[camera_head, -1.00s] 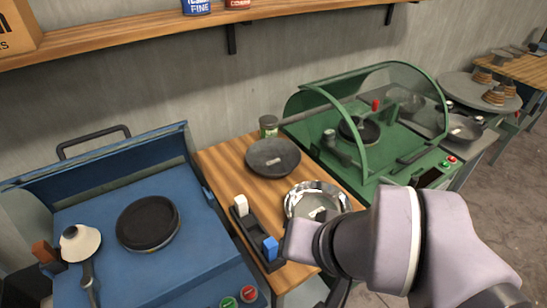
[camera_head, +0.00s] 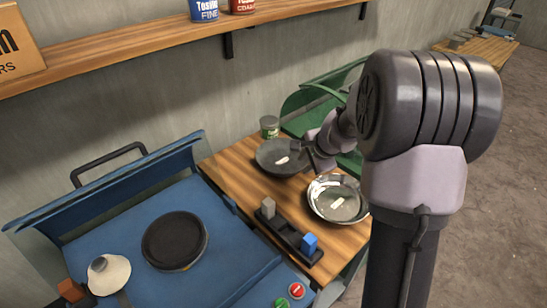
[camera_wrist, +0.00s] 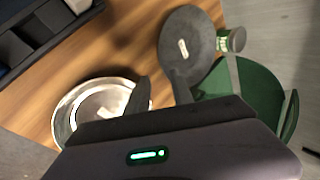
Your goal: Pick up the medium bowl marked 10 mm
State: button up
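A dark grey bowl (camera_head: 282,157) with a small pale label lies at the back of the wooden table. A shiny metal bowl (camera_head: 337,199), also with a pale label, lies in front of it, nearer the right edge. The labels are too small to read, so I cannot tell which bowl is marked 10 mm. My gripper (camera_head: 312,160) is above the table, at the right side of the dark bowl. In the wrist view my gripper (camera_wrist: 160,85) is open and empty, its fingers apart between the dark bowl (camera_wrist: 185,43) and the metal bowl (camera_wrist: 75,97).
A dark block rack (camera_head: 290,238) with a grey and a blue block stands at the table's front. A green tin (camera_head: 269,127) stands behind the dark bowl. A blue machine (camera_head: 120,225) is at left; a green hooded machine (camera_head: 310,99) is at right. A shelf (camera_head: 130,47) runs above.

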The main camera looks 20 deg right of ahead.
jog(key=b+x, duration=0.3)
jog(key=x, duration=0.8)
jog(key=shift+w+a, duration=0.15)
jog(key=shift+w, duration=0.1)
jog(key=shift+c, duration=0.5)
grip_shut()
